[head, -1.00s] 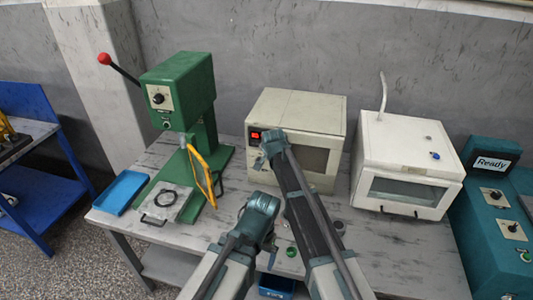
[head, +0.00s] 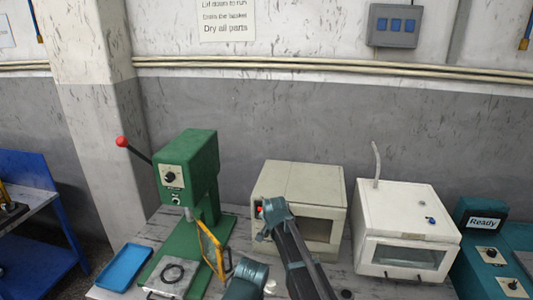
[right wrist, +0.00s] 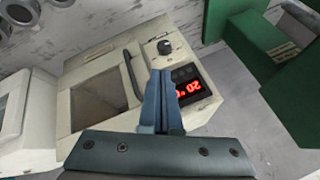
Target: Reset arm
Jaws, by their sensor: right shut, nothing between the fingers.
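My right gripper (head: 264,234) is in front of the left part of the beige oven-like box (head: 300,181) in the head view. In the right wrist view its two blue fingers (right wrist: 161,78) are together, with nothing between them. The box's knob, handle, window and lit red display (right wrist: 187,90) show beyond the fingers; I see no clear contact. Of my left arm, only a rounded teal part (head: 246,279) shows at the bottom edge of the head view. My left gripper is out of the frame.
A green press (head: 187,165) with a red-knobbed lever and a yellow-framed guard stands at the left. A blue tray (head: 124,266) lies beside it. A white windowed box (head: 408,218) and a teal "Ready" console (head: 484,246) stand at the right. A wall is behind.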

